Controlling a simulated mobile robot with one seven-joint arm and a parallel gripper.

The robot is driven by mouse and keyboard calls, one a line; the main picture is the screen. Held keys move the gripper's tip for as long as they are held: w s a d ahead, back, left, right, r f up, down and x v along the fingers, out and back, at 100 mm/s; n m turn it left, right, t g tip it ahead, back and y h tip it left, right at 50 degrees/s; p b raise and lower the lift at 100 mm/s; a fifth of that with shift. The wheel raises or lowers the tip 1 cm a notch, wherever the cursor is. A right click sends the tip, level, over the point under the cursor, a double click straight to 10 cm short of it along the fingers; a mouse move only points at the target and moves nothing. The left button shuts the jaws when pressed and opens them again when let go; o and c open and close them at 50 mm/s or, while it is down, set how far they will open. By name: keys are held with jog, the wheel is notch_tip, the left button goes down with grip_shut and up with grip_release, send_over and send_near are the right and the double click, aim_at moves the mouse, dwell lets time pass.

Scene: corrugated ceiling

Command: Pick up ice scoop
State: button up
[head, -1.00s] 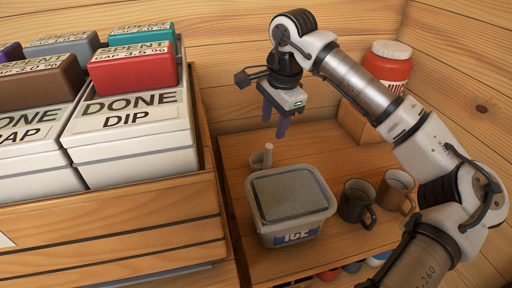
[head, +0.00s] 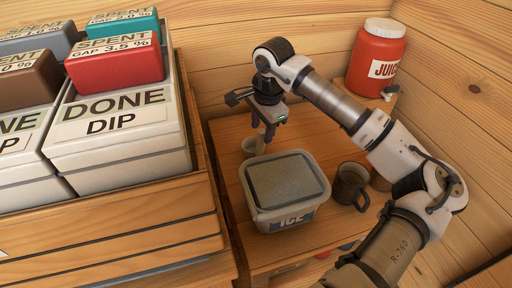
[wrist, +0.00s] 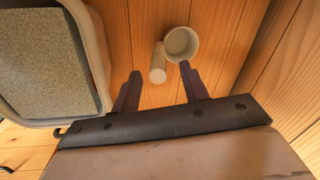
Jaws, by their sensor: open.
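The ice scoop (wrist: 182,44) is pale, with a round cup and a short cylindrical handle (wrist: 158,62). It stands on the wooden shelf (head: 228,131) just behind the ice tub (head: 318,209), which is labelled ICE. My gripper (head: 265,142) is open and points down, close over the scoop. In the wrist view my gripper (wrist: 160,72) has its two dark fingers on either side of the handle in the picture. I cannot tell whether they touch it.
A red juice jug (head: 376,60) stands at the back right. A wooden crate (head: 110,235) of labelled boxes (head: 115,130) borders the shelf on the left.

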aim_at(259, 149)
jog(key=f, duration=0.2)
jog(key=f+p, duration=0.1)
jog(key=f, duration=0.1)
jog(key=shift+w+a, duration=0.1)
jog(key=shift+a, duration=0.1)
jog(key=shift+c, duration=0.4)
grip_shut()
